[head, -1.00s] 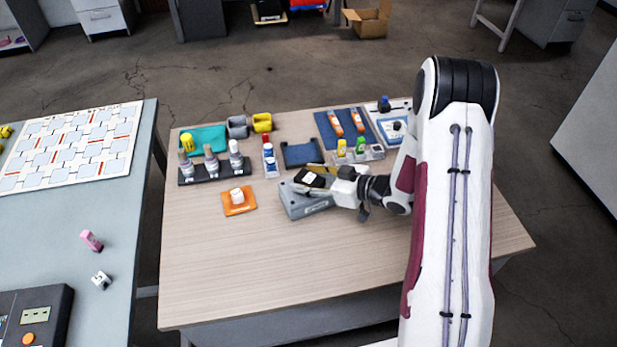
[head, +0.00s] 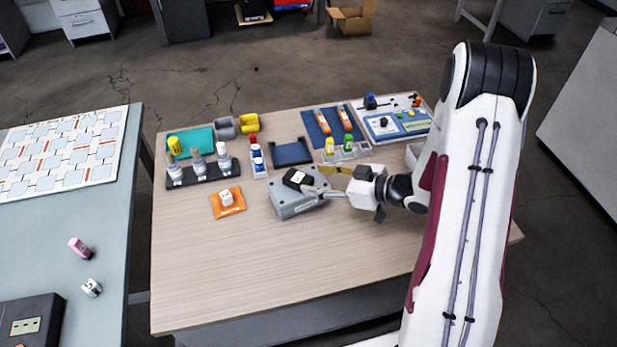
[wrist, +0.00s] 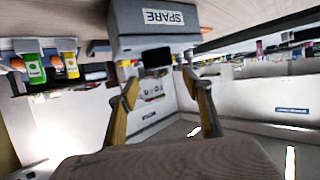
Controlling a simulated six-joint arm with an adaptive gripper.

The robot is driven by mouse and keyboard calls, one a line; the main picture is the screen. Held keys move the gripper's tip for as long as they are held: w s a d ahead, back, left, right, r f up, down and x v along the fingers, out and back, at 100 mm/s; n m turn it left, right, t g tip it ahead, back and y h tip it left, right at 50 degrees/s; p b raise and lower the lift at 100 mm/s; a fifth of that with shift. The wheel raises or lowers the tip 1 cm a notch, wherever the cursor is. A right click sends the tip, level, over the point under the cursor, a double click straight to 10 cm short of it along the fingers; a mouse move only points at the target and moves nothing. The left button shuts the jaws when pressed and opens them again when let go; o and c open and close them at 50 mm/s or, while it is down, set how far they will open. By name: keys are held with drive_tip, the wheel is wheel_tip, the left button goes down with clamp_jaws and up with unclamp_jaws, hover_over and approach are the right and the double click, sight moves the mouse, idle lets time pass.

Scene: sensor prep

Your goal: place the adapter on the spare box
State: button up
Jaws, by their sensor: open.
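The adapter (head: 297,178), a small black block with a pale patch, lies on top of the grey spare box (head: 298,205) in the head view. In the wrist view, which looks upside down, the box (wrist: 150,22) shows its SPARE label, and the dark adapter (wrist: 157,58) is against its top side. My gripper (head: 320,180) is open and empty, just right of the adapter. In the wrist view its two yellow-and-grey fingers (wrist: 160,82) stand apart, with the adapter beyond their tips and a gap between.
Behind the box are a dark blue tray (head: 291,151) and a clear holder with yellow and green bottles (head: 347,153). An orange mat (head: 236,208) with a white item lies to the left, near a black bottle rack (head: 205,176). The front of the table is clear.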

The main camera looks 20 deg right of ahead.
drive_tip(key=shift+v, duration=2.35)
drive_tip(key=w+d+r+m+t+h, duration=0.15)
drive_tip(key=w+d+r+h, duration=0.25)
drive_tip(key=d+r+h, duration=0.45)
drive_tip(key=s+a+r+m+g+h, duration=0.15)
drive_tip(key=s+r+m+h, duration=0.3)
drive_tip(key=s+r, duration=0.65)
drive_tip(key=s+a+r+m+g+y, duration=0.1)
drive_tip(key=s+a, duration=0.4)
drive_tip(key=s, duration=0.5)
drive_tip(key=s+a+r+m+g+y, duration=0.2)
drive_tip(key=s+a, duration=0.4)
drive_tip(key=s, duration=0.4)
drive_tip(key=shift+a+g+y, duration=0.3)
drive_tip(key=shift+g, duration=0.1)
drive_tip(key=shift+s, duration=0.1)
